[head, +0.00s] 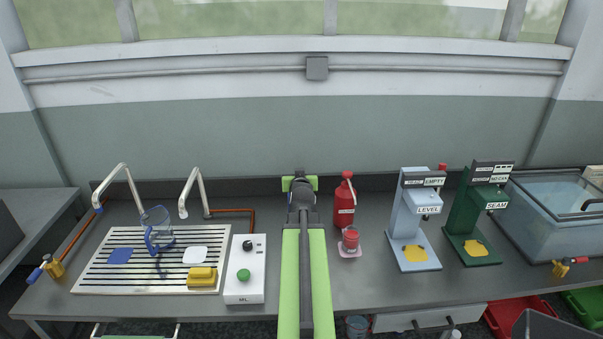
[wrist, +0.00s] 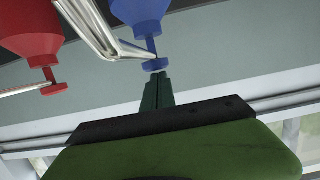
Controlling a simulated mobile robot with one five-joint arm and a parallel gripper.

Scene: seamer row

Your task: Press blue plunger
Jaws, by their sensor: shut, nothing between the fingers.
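The wrist view looks upside down. In it, a blue bottle (wrist: 140,12) has a thin stem and a small blue plunger (wrist: 155,65) at its end. My gripper (wrist: 157,79) is shut and empty, its dark green fingertips right by the plunger's outer face. I cannot tell whether they touch. In the head view my arm runs straight out over the counter to my gripper (head: 300,183) near the back, and it hides the blue bottle.
A red bottle (head: 345,204) with its own plunger (wrist: 52,89) stands just right of my arm. A red jar (head: 350,238) is in front of it. A white box with a green button (head: 244,275) is left, and LEVEL (head: 408,220) and SEAM (head: 470,215) machines stand right.

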